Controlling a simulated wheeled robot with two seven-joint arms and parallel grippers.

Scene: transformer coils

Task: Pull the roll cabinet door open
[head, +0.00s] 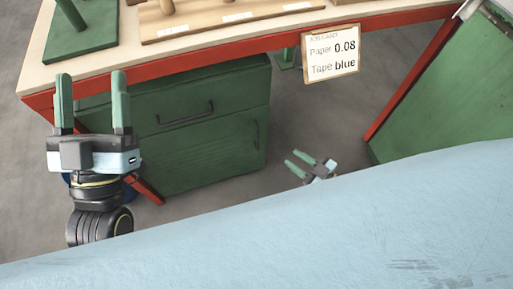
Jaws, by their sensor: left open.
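The green cabinet (262,90) stands under the red-edged workbench. Its upper drawer has a dark horizontal handle (186,115). Below, the cabinet door (205,155) looks shut, with a dark vertical handle (256,135) near its right edge. My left gripper (93,82) is open and empty, fingers pointing up in the picture, in front of the cabinet's left part and well left of the door handle. My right gripper (292,158) is small in view, right of the cabinet and apart from the handle. Its fingers are apart with nothing between them.
The workbench (285,37) carries a green stand (85,38) and wooden boards with pegs (215,20). A card (331,54) reading "Paper 0.08, Tape blue" hangs at its front edge. Another green unit (445,100) stands at the right. Grey floor (325,120) lies open between them.

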